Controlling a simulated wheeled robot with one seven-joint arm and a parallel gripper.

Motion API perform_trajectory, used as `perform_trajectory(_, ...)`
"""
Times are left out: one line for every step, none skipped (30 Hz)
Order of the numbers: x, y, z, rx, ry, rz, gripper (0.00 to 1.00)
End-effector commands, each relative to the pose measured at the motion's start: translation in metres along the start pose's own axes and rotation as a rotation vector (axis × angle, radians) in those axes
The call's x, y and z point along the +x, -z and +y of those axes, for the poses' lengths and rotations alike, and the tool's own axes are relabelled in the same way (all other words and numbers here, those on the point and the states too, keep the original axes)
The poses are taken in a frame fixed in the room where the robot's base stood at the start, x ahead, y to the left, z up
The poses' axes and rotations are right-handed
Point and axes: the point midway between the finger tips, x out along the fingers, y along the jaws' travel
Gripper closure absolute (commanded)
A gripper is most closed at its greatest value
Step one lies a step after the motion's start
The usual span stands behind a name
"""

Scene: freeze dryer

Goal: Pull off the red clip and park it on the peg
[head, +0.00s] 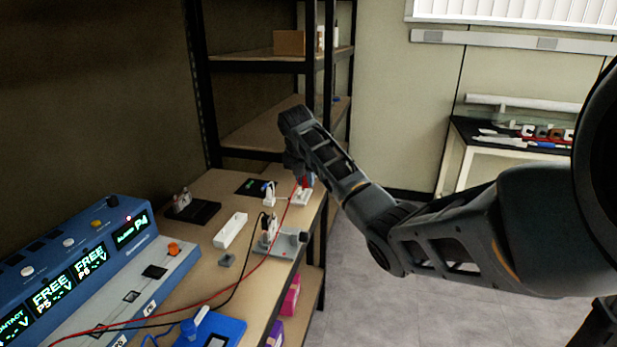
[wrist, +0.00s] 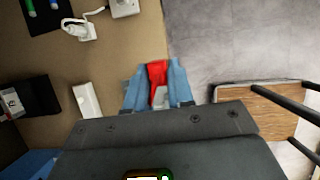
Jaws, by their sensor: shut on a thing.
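The red clip (wrist: 157,73) is between the blue fingers of my gripper (wrist: 158,88) in the wrist view. My gripper is shut on it. In the head view my gripper (head: 303,181) is above the far right edge of the workbench, close to a small white fixture (head: 301,197). A red lead (head: 283,218) runs along the bench up to my gripper there. The clip's jaws and any contact with a fixture are hidden. I cannot tell which part is the peg.
A blue instrument (head: 75,275) with lit displays stands at left on the workbench (head: 203,262). A grey stand (head: 287,244), a white block (head: 230,231) and a black tray (head: 193,211) occupy the middle. Shelving (head: 262,135) rises behind. Open floor (head: 370,300) lies right of the bench.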

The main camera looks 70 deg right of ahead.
Motion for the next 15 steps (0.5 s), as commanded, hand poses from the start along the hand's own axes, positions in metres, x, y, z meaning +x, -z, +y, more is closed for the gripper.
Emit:
perform_trajectory(-0.004,0.003,0.006,-0.004,-0.001,0.001,1.0)
perform_trajectory(-0.004,0.005,0.009,-0.004,-0.001,0.001,1.0)
perform_trajectory(-0.005,0.007,0.013,-0.003,-0.001,0.001,1.0)
perform_trajectory(-0.006,0.008,0.015,-0.003,0.0,0.0,1.0)
perform_trajectory(-0.006,0.01,0.018,-0.003,0.0,0.0,1.0)
perform_trajectory(-0.007,0.012,0.021,-0.004,0.0,0.0,1.0)
perform_trajectory(-0.008,0.014,0.025,-0.004,-0.001,0.0,1.0)
perform_trajectory(-0.009,0.015,0.027,-0.004,-0.001,0.0,1.0)
perform_trajectory(-0.009,0.017,0.031,-0.003,0.0,0.0,1.0)
perform_trajectory(-0.01,0.019,0.033,-0.003,0.0,0.0,1.0)
perform_trajectory(-0.011,0.021,0.036,-0.003,0.0,0.0,1.0)
perform_trajectory(-0.012,0.023,0.04,-0.004,0.0,0.0,1.0)
perform_trajectory(-0.012,0.025,0.043,-0.004,0.0,0.0,1.0)
perform_trajectory(-0.013,0.026,0.045,-0.003,0.001,0.0,1.0)
perform_trajectory(-0.013,0.028,0.049,-0.002,0.001,0.0,1.0)
